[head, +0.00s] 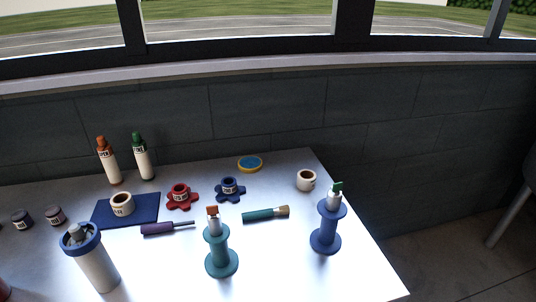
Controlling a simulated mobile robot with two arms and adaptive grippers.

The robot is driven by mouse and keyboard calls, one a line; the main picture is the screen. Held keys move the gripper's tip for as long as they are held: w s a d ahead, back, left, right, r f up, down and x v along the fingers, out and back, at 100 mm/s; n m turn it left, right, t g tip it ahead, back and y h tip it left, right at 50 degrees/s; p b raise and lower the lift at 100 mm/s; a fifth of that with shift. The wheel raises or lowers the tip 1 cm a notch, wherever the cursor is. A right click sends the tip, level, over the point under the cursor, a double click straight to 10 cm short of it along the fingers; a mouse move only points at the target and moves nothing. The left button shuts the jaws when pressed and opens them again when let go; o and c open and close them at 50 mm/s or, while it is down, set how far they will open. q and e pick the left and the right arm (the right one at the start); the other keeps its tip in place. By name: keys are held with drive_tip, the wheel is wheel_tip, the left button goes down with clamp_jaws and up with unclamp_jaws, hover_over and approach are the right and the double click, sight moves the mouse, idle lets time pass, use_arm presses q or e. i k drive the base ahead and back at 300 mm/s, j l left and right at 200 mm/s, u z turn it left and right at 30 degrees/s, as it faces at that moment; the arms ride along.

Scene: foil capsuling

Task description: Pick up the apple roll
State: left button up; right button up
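No thing in the head view carries a label that I can read as apple, so I cannot tell which one is the apple roll. A short cream roll with a dark opening (121,204) stands on a blue mat (148,212) at the left. A similar cream roll (306,181) stands alone at the right, near the table's edge. A red star-shaped piece (180,197) and a blue star-shaped piece (229,189) stand between them, each with a small labelled round part in its centre. Neither of my grippers is in view.
A teal spool stand (221,260) and a blue spool stand (326,232) rise in front. A blue-rimmed white canister (95,268) stands front left. Two capped bottles (109,165) stand behind. A screwdriver (165,228) and brush (265,214) lie mid-table. The front right is clear.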

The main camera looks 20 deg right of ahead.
sight(306, 181)
drive_tip(key=z, duration=1.25)
